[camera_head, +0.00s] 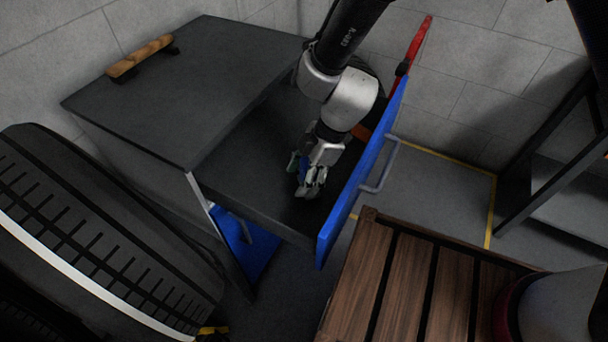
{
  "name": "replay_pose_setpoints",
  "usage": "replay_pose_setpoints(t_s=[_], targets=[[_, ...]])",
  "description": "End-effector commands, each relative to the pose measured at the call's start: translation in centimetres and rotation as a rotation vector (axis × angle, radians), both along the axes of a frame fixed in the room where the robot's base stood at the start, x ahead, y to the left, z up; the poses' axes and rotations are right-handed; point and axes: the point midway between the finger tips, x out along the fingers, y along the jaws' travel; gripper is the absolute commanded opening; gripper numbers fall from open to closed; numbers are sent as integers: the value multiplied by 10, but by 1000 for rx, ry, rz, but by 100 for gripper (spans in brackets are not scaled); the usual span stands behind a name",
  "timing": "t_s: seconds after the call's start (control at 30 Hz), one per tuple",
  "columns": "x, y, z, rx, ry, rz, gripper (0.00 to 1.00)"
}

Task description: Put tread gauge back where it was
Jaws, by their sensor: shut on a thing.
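My gripper (311,190) points down into the open drawer (255,185) of the dark cabinet, close above the drawer floor. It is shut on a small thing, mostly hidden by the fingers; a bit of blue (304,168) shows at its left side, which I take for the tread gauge. I cannot tell whether that thing touches the drawer floor. The drawer has a blue front (361,176) with a grey handle and is pulled out to the right.
A wooden-handled brush (142,57) lies on the cabinet top (190,90). An orange thing (361,132) shows in the drawer behind my arm. A large tyre (90,235) stands at left. A slatted wooden bench (425,285) is close to the drawer front. A dark frame stands at right.

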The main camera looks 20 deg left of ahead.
Motion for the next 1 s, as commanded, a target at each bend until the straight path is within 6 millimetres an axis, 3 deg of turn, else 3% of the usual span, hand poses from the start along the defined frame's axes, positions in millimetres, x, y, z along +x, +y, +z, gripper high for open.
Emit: replay_pose_setpoints(t_s=[0.17, 0.2, 0.3, 0.7, 0.87, 1.0], targets=[[0, 0, -3, -1, 1, 0, 27], [0, 0, -3, -1, 1, 0, 62], [0, 0, -3, -1, 1, 0, 78], [0, 0, 3, 1, 1, 0, 78], [7, -8, 26, 3, 0, -1, 78], [15, -17, 57, 4, -2, -2, 78]])
